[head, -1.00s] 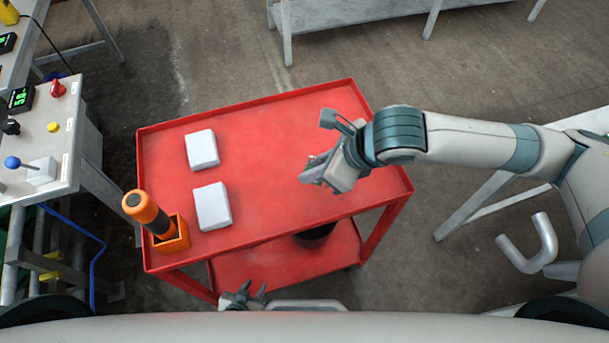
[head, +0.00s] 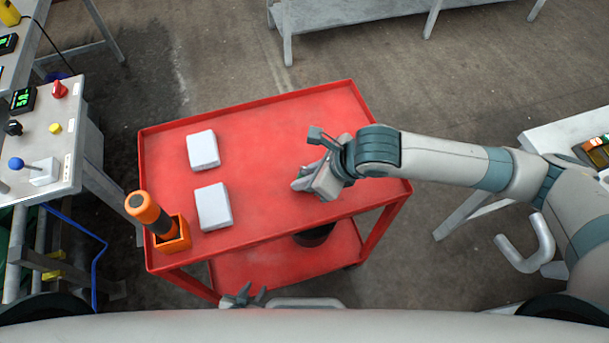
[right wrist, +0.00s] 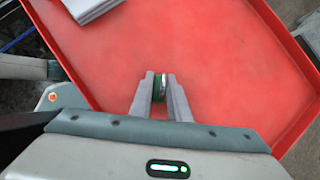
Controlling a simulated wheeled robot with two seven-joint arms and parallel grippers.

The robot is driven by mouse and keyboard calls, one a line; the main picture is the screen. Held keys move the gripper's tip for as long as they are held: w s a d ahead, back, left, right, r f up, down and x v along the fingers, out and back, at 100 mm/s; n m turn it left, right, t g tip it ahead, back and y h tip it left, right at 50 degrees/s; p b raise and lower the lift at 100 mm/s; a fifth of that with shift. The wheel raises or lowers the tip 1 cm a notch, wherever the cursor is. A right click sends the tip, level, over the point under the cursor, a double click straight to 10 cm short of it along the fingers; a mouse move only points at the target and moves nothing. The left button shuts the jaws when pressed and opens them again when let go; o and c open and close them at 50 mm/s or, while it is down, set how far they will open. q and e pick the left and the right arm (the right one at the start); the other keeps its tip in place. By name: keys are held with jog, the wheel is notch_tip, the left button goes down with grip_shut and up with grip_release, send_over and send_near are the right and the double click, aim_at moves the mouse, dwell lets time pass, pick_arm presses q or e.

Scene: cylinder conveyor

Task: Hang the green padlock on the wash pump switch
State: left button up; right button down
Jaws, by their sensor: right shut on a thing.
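My right gripper (head: 300,187) is over the right part of the red cart's top. In the right wrist view its fingers (right wrist: 159,100) are shut on a small green thing with a shiny metal edge, the green padlock (right wrist: 158,88), mostly hidden between them. The padlock cannot be made out in the head view. A control panel (head: 75,130) at the left carries a red knob switch (head: 59,89) and a black knob switch (head: 13,128); their labels are too small to read, so I cannot tell which is the wash pump switch. My left gripper (head: 245,295) is open and empty at the bottom edge.
The red cart (head: 240,110) has a raised rim. On it are two white blocks (head: 203,150) (head: 213,206) and an orange holder (head: 175,240) with an orange-and-black tool (head: 148,212). The panel also has a blue-knobbed lever (head: 16,163). A pale table (head: 560,135) stands at the right.

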pick_arm(q)
jog(key=shift+s, duration=0.1)
pick_arm(e)
jog(key=shift+f, duration=0.15)
jog(key=c, duration=1.7)
grip_release()
pick_arm(q)
jog(key=shift+a, duration=0.1)
pick_arm(e)
jog(key=shift+o, duration=0.2)
jog(key=shift+v, duration=0.8)
pick_arm(q)
jog(key=shift+w+d+r+b, duration=0.15)
jog(key=shift+w+d+b, duration=0.05)
jog(key=shift+w+b, duration=0.25)
pick_arm(e)
jog(key=v, duration=1)
jog(key=shift+d, duration=0.15)
